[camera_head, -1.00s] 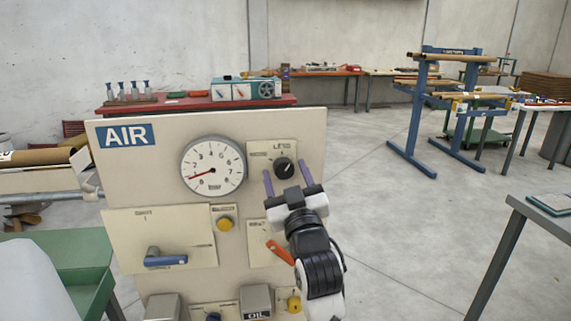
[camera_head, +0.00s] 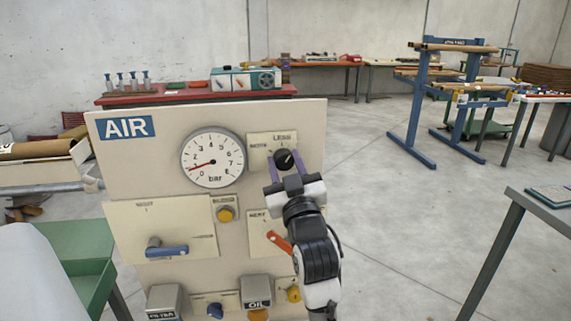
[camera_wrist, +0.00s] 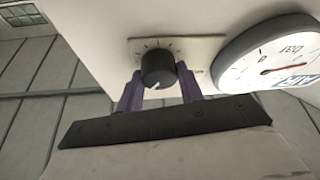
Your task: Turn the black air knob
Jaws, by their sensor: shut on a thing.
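The black air knob (camera_head: 284,160) sits on a pale plate (camera_head: 262,141) right of the gauge, under the word LESS. My gripper (camera_head: 284,166) is at the knob, its two purple fingers on either side of it and shut on it. In the wrist view the knob (camera_wrist: 158,70) shows between the fingers (camera_wrist: 160,88), with a white mark on its lower edge. The round white gauge (camera_head: 213,158) marked bar has its red needle near the low end; part of it also shows in the wrist view (camera_wrist: 270,55).
Below on the panel (camera_head: 180,207) are a blue lever (camera_head: 167,251), a yellow button (camera_head: 225,214), an orange lever (camera_head: 279,242) close to my arm, and small knobs. A green cart (camera_head: 85,255) stands at left.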

